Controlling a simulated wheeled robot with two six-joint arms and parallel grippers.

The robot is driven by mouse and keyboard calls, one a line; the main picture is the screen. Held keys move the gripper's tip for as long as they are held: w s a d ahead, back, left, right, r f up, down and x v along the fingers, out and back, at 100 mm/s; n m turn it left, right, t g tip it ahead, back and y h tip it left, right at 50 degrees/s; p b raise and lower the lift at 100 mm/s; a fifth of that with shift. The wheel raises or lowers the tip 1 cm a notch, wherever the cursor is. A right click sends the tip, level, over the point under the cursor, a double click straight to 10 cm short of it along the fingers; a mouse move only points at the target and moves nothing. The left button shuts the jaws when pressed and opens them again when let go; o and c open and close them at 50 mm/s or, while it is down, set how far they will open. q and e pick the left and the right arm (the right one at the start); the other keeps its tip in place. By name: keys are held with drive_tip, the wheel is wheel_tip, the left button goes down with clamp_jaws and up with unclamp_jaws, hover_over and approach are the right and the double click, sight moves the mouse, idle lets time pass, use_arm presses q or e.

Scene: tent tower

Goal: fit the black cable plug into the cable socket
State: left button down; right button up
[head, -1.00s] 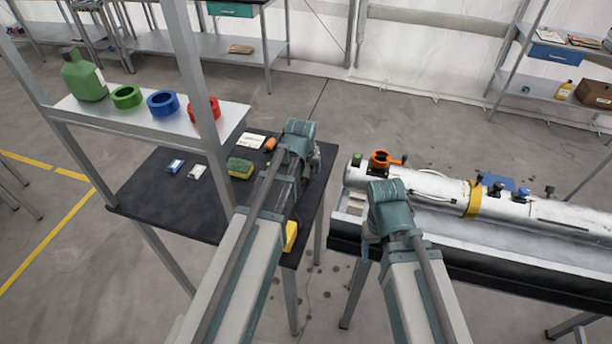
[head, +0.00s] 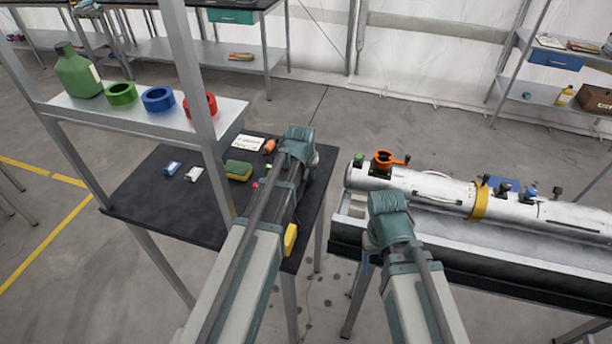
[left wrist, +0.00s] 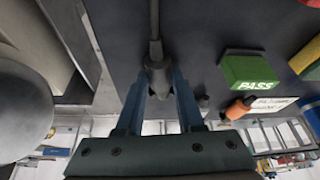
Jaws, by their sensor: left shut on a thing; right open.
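My left gripper (head: 298,148) is over the black table on the left. In the left wrist view its two blue fingers (left wrist: 158,85) are closed on a dark plug (left wrist: 157,73), which I take to be the black cable plug. A dark cable (left wrist: 154,22) runs from the plug to the top of that view. In the head view the plug is hidden by my arm. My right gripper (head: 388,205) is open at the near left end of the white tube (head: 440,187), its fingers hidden. I cannot make out which fitting on the tube is the cable socket.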

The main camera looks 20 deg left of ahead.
sight(306, 174)
use_arm(q)
drive_tip(key=shift+r, duration=0.15)
wheel_tip(306, 174, up, 10)
drive_tip(key=p, duration=1)
drive_tip(key=shift+w+d, duration=0.1)
